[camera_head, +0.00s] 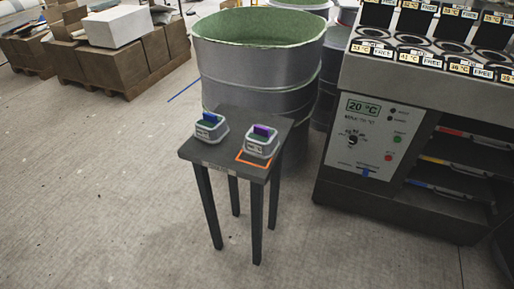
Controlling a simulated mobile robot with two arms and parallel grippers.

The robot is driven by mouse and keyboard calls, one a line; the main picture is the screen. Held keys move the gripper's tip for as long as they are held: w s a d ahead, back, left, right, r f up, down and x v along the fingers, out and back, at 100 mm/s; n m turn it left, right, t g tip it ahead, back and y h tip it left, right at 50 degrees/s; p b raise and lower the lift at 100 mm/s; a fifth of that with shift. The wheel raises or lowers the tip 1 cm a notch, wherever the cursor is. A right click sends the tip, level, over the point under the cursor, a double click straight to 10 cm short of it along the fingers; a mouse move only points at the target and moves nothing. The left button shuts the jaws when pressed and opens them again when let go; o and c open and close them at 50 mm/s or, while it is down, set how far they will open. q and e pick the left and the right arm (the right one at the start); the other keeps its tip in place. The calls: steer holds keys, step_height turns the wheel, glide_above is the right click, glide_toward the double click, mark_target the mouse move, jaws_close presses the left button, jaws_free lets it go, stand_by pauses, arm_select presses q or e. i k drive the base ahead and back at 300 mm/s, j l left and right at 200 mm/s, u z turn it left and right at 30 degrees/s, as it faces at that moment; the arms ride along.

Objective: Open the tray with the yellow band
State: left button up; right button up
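A grey heating machine (362,190) stands at the right, with stacked trays in the dark bay of its lower right side. Neither of my grippers is in view.
A small dark table (225,154) holds two grey boxes, one with a blue block (210,124) and one with a purple block (261,142), beside an orange outline. Large grey drums (258,75) stand behind it. Boxes on pallets (110,60) are at back left. The left floor is clear.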

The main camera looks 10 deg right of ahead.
mark_target(452, 151)
steer(key=z, duration=1.9)
steer(key=i+j, duration=0.1)
steer(key=i, duration=0.4)
steer(key=j+u, duration=0.05)
